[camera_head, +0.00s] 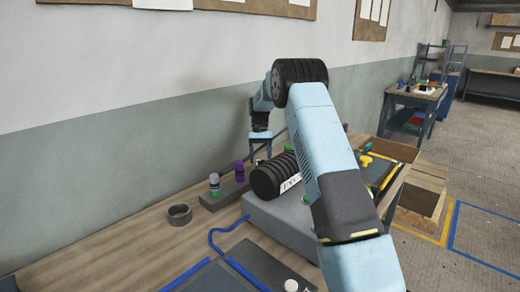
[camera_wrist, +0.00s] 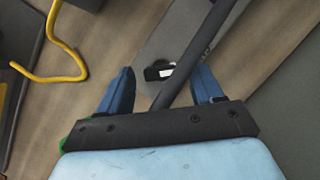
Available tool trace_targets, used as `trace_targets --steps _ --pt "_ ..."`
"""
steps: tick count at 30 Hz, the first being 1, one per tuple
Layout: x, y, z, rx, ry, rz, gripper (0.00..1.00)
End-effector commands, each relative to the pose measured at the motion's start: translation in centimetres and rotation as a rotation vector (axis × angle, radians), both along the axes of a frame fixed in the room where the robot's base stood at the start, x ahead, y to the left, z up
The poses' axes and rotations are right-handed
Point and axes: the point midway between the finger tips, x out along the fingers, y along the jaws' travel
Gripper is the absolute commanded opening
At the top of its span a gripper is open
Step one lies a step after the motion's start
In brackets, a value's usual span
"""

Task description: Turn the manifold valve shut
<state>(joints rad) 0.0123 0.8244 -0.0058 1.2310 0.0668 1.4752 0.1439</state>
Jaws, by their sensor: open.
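In the wrist view the grey bar (camera_wrist: 188,22) runs under my gripper (camera_wrist: 163,84). A small dark part with a white mark (camera_wrist: 158,71), possibly the valve, shows on the bar beyond and between my fingertips. A dark rod (camera_wrist: 196,53) crosses in front, between the open fingers. I see no contact.
A ribbed black roller (camera_head: 274,177) lies on a grey block (camera_head: 285,220) near my arm. The left of the bench is clear.

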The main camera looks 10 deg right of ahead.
Motion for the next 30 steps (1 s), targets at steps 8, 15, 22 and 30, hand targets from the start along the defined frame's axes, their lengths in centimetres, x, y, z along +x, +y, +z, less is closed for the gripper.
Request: trace_targets --steps 8,15,22,30 --pt "1.7 -0.3 3.8 -0.001 -0.004 0.0 0.66" --pt "3.4 -0.6 8.1 0.0 -0.001 0.0 0.66" --pt "4.6 -0.9 11.0 0.0 0.0 -0.001 0.66" --pt "5.0 -0.9 12.2 0.0 0.002 -0.001 0.66"
